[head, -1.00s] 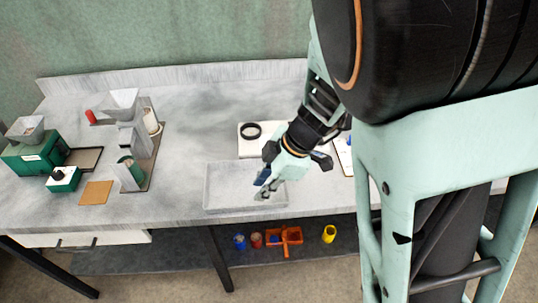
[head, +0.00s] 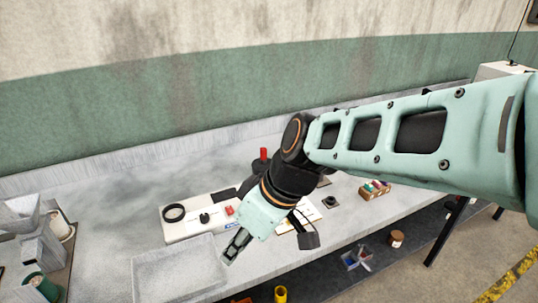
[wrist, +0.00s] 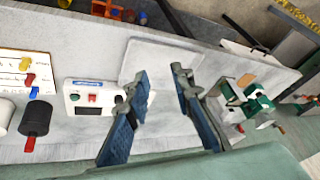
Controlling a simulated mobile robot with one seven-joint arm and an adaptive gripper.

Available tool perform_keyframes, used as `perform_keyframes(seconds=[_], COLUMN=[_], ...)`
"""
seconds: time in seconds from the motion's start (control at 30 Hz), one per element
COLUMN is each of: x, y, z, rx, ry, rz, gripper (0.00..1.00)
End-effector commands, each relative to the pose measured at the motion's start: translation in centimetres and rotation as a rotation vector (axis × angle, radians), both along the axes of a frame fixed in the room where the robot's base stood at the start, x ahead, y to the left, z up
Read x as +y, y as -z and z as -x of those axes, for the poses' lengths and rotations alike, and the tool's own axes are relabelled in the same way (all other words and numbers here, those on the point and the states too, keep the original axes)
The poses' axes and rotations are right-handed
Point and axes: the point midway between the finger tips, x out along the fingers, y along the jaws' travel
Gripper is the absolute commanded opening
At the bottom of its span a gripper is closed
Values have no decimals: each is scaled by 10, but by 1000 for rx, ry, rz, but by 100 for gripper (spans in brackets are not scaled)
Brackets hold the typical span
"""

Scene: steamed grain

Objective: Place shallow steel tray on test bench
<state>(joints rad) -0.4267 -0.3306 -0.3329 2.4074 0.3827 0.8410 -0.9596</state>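The shallow steel tray (head: 176,272) is a grey rectangular pan lying flat on the pale grey test bench (head: 108,190), near its front edge. In the wrist view the tray (wrist: 158,58) lies beyond my fingers. My gripper (head: 233,250) is at the tray's right end in the head view. In the wrist view my gripper (wrist: 161,76) has its two blue fingers apart with nothing held between them. I cannot tell whether a fingertip touches the tray.
A white device (head: 180,232) with a black ring stands just behind the tray. A rack of small coloured pieces (head: 375,189) is to the right. A green-and-grey apparatus (head: 42,287) stands at the left. A yellow cup (head: 281,294) is on the lower shelf.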

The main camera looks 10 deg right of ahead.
Motion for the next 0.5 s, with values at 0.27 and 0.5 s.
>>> perform_keyframes(seconds=[0.27, 0.5], x=[-71, -109], y=[-38, -53], z=[21, 34], rx=[-40, -96], ry=[523, 818], rz=[66, 98], gripper=[22, 22])
